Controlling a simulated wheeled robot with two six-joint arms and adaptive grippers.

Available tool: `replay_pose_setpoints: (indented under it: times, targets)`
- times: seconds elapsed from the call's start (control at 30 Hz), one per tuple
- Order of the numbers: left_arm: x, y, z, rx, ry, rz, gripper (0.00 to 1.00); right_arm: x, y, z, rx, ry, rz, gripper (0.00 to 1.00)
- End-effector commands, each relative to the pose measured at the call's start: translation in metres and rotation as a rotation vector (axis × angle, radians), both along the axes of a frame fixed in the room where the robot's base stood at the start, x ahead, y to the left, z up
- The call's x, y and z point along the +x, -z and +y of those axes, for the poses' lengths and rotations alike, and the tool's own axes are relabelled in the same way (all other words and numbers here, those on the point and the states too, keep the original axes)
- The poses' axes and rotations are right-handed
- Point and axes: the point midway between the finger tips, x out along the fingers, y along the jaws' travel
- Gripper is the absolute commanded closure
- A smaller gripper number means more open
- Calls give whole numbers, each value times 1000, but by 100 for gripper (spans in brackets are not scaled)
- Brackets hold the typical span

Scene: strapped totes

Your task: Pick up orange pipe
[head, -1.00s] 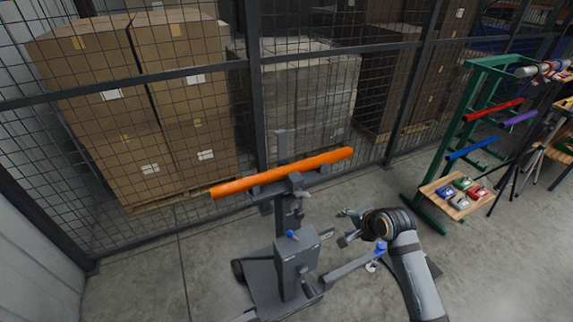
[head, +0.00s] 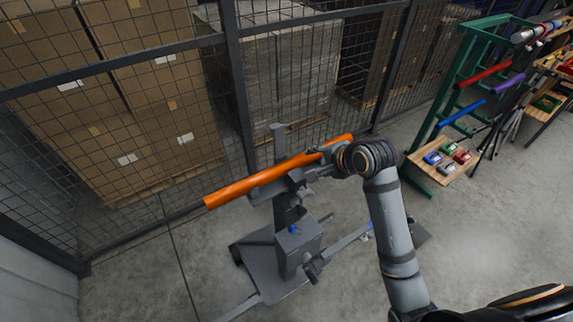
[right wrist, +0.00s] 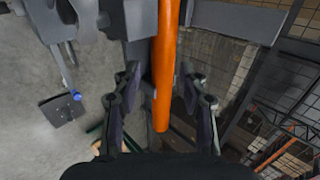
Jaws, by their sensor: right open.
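The orange pipe (head: 245,185) lies across the cradle of a grey wheeled stand (head: 300,245), sloping up to the right in the head view. My right gripper (head: 318,168) is at the pipe's right part, its wrist covering some of that end. In the right wrist view the pipe (right wrist: 164,70) runs down between the two open fingers of the right gripper (right wrist: 160,95), with a gap to each finger. My left gripper does not show.
A wire mesh fence (head: 110,110) stands close behind the stand, with cardboard boxes (head: 140,60) beyond it. A green rack (head: 462,85) holds red, purple and blue pipes at the right. A wooden shelf (head: 425,160) there carries small toy cars.

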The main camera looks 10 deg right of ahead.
Motion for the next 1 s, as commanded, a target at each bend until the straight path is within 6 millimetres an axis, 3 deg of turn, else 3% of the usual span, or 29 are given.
replay_pose_setpoints:
  times: [0.13, 0.27, 0.4, 0.6, 0.83, 1.0]
  targets:
    - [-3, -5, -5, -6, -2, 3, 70, 11, 10, 4, 2, 0, 0, 57]
    - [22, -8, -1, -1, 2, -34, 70, 13, 12, 4, -2, -1, 0, 57]
    - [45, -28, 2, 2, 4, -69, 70, 28, 21, 7, 0, 0, 4, 57]
    - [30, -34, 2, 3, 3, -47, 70, 48, 43, 13, -1, 0, 0, 57]
    - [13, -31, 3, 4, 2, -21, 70, 50, 47, 13, -3, -1, -2, 57]
    - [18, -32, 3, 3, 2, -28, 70, 50, 47, 13, -3, 0, -1, 78]
